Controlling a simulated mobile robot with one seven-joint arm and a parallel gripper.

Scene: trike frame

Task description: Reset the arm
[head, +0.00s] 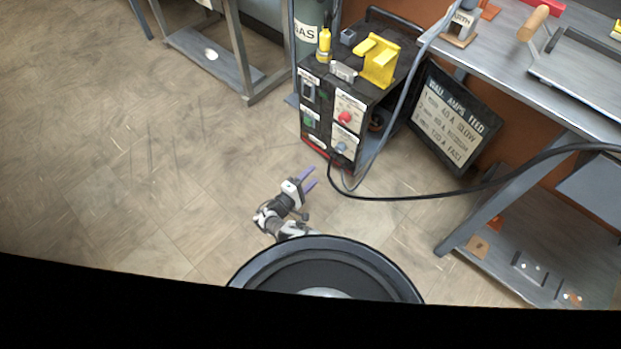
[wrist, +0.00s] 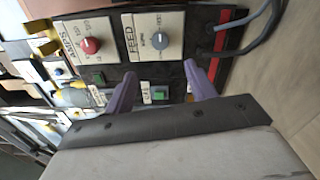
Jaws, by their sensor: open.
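My gripper (head: 309,178) is in the lower middle of the head view, low over the floor in front of the welding machine. Its two purple fingers stand apart with nothing between them. In the wrist view the open gripper (wrist: 160,88) faces the machine's front panel. The arm is folded close to my round base. The black welding machine (head: 318,123) has a red knob (head: 345,117) and a grey-blue knob (head: 341,147). In the wrist view the red AMPS knob (wrist: 91,45) and grey FEED knob (wrist: 160,41) lie beyond the fingers, apart from them.
A yellow holder (head: 378,61) and a yellow bottle (head: 324,44) stand on the machine. A black cable (head: 420,197) runs right from the machine. A sign (head: 452,117) leans beside it. A workbench (head: 500,45) stands at right. The floor (head: 120,160) at left is clear.

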